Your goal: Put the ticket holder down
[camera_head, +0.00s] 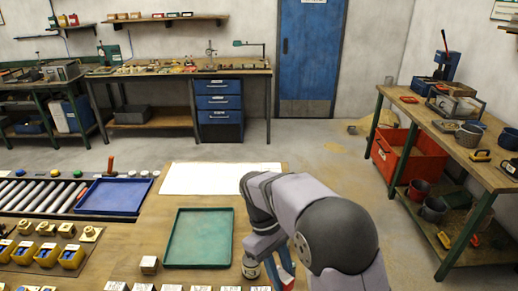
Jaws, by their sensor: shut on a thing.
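My gripper (268,264) hangs low over the bench, just right of the green tray, and is partly hidden by my own wrist. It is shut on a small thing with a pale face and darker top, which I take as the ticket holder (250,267). Its lower part and its distance from the bench are hard to make out. A blue and red part shows beside it at the gripper. A row of small blocks with white cards (172,288) stands along the near edge.
The green tray (198,238) is empty. Behind are a white sheet (222,179) and an empty blue tray (114,197). Bare bench shows around the green tray.

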